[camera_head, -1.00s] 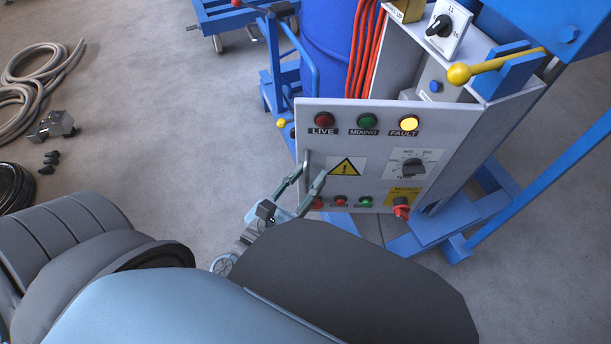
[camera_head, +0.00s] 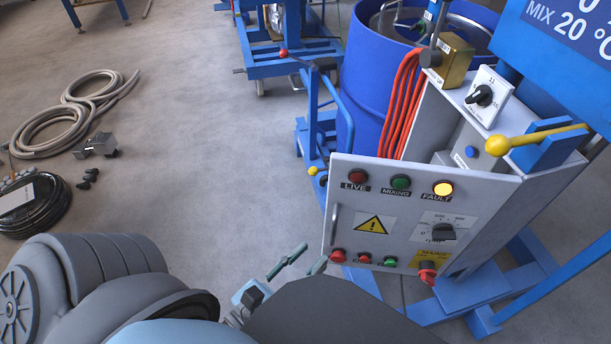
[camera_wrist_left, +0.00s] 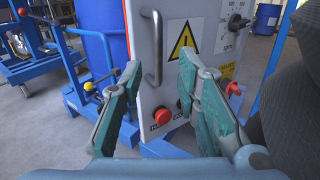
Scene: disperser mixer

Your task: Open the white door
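The white door (camera_head: 395,213) is the pale front panel of a cabinet, with lamps, a warning sign and knobs. Its left edge stands out past the cabinet body; I cannot tell how wide any gap is. Its upright metal handle (camera_head: 335,229) is near the left edge. My left gripper (camera_head: 306,258) is open and empty, below and left of the handle, apart from it. In the left wrist view, the handle (camera_wrist_left: 152,48) appears between and beyond the two spread fingers (camera_wrist_left: 160,68). My right gripper is not in view.
A yellow-knobbed lever (camera_head: 535,137) and a gold box (camera_head: 452,58) are at the cabinet top. A blue drum (camera_head: 375,95) and blue trolley (camera_head: 290,62) stand behind. Coiled hoses (camera_head: 65,115) lie at left. Floor between hoses and cabinet is clear.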

